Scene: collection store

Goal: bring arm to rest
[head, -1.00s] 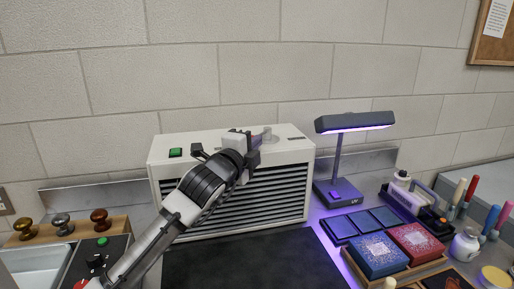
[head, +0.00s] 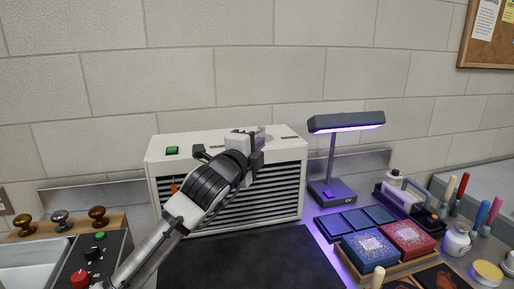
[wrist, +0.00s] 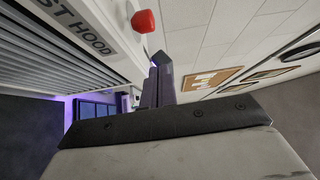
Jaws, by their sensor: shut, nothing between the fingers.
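A small red lever-like piece (head: 174,187) shows at the left of the louvred front of the white hood (head: 165,158), beside my arm. It is small, and I cannot read any position marks near it. In the wrist view a rounded red knob (wrist: 143,21) stands out near the hood's "HOOD" lettering (wrist: 85,24); I cannot tell whether it is the same piece. My gripper (head: 257,150) is at the upper right of the hood, partly hidden by my wrist. Its dark fingers (wrist: 160,80) are together and empty, apart from the red knob in the picture.
A lit purple lamp (head: 333,188) stands right of the hood. Blue and red boxes (head: 408,235) sit in a tray at the right. A control box with a red button (head: 80,279) is at the lower left. The dark mat (head: 250,262) before the hood is clear.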

